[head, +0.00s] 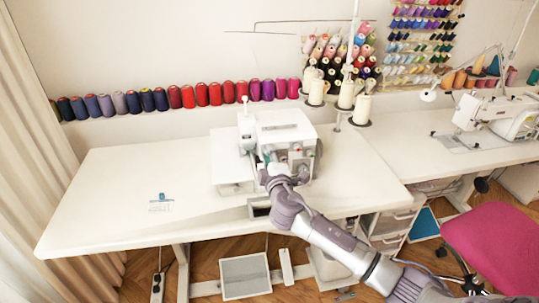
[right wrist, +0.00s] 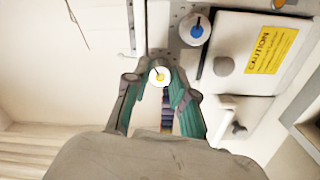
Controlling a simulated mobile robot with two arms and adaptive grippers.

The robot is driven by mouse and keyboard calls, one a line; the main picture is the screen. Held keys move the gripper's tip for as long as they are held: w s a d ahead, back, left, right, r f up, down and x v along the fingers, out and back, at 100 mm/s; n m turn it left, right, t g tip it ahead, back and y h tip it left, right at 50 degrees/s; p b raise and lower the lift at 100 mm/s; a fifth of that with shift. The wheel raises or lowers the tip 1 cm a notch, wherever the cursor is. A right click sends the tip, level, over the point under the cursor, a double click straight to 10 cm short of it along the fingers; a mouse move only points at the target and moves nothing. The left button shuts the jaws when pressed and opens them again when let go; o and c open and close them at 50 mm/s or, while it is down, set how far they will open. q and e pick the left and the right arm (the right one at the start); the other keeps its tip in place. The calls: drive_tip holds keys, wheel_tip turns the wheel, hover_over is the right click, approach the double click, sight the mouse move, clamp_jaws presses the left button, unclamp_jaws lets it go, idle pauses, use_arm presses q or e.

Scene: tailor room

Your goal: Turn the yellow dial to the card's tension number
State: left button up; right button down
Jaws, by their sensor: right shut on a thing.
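The yellow dial (right wrist: 159,76) shows in the right wrist view as a pale disc with a yellow centre and a dark pointer mark. My right gripper (right wrist: 158,84) is shut on it, one finger on each side. In the head view my right gripper (head: 280,176) is at the front of the white sewing machine (head: 283,127) and covers the dial. A small card in a stand with a blue clip (head: 161,198) is on the table's left part; its writing is too small to read. My left gripper is not in view.
A blue-centred dial (right wrist: 195,29) and a yellow caution label (right wrist: 264,50) are close to my right gripper. Thread cones (head: 361,108) stand right of the machine. The table (head: 110,190) is clear around the card. A pink chair (head: 497,240) is at the right.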

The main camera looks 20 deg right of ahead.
idle(0.3)
drive_tip(key=c, duration=1)
unclamp_jaws()
drive_tip(key=shift+o, duration=0.2)
drive_tip(key=v, duration=1.2)
drive_tip(key=shift+f, duration=0.1)
